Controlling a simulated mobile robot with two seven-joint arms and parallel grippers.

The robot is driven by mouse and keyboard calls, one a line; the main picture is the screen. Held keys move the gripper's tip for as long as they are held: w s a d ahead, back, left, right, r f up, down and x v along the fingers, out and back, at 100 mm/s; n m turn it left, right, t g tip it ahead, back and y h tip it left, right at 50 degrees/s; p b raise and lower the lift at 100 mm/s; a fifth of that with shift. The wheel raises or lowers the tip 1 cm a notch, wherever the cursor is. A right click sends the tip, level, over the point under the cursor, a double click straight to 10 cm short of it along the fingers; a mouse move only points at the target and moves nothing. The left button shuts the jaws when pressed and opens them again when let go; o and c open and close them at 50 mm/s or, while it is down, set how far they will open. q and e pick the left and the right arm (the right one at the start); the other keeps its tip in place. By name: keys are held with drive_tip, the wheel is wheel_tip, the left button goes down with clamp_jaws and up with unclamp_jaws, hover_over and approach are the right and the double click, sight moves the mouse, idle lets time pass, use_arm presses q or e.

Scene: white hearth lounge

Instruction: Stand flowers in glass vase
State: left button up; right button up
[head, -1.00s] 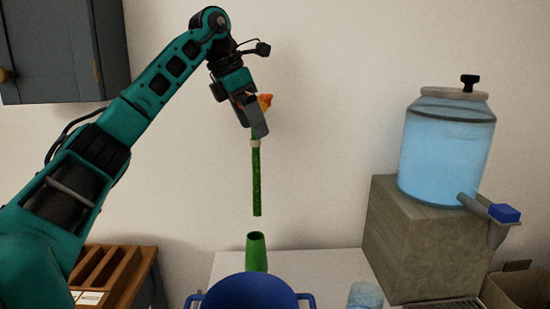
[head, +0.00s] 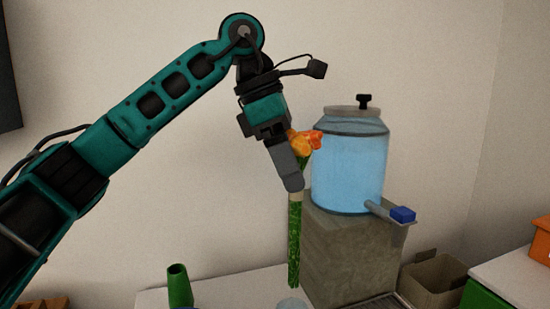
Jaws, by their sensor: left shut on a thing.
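My left gripper (head: 290,186) is shut on the flowers (head: 294,240). They hang upright, with orange blossoms beside the fingers, a pale band just below the fingertips and long green stems pointing down. A pale bluish clear vessel (head: 291,304), which looks like the glass vase, shows only its top at the bottom edge of the head view. The stem ends appear just above its rim in the picture. I cannot tell whether they line up with it in depth. My right gripper is not in view.
A green tapered vase (head: 179,287) stands on the white table (head: 152,299) to the left. A blue-filled drink dispenser (head: 349,170) with a tap sits on a grey block (head: 352,255) right of the flowers. An open cardboard box (head: 433,279) and an orange bin (head: 541,241) lie further right.

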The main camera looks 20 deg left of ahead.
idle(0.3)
use_arm(q)
drive_tip(key=shift+a+r+p, duration=0.1)
drive_tip(key=shift+p, duration=0.2)
wheel_tip(320, 180, down, 4)
drive_tip(key=b, duration=0.2)
drive_tip(key=shift+b, duration=0.3)
drive_tip(key=shift+p, duration=0.45)
idle(0.4)
idle(0.5)
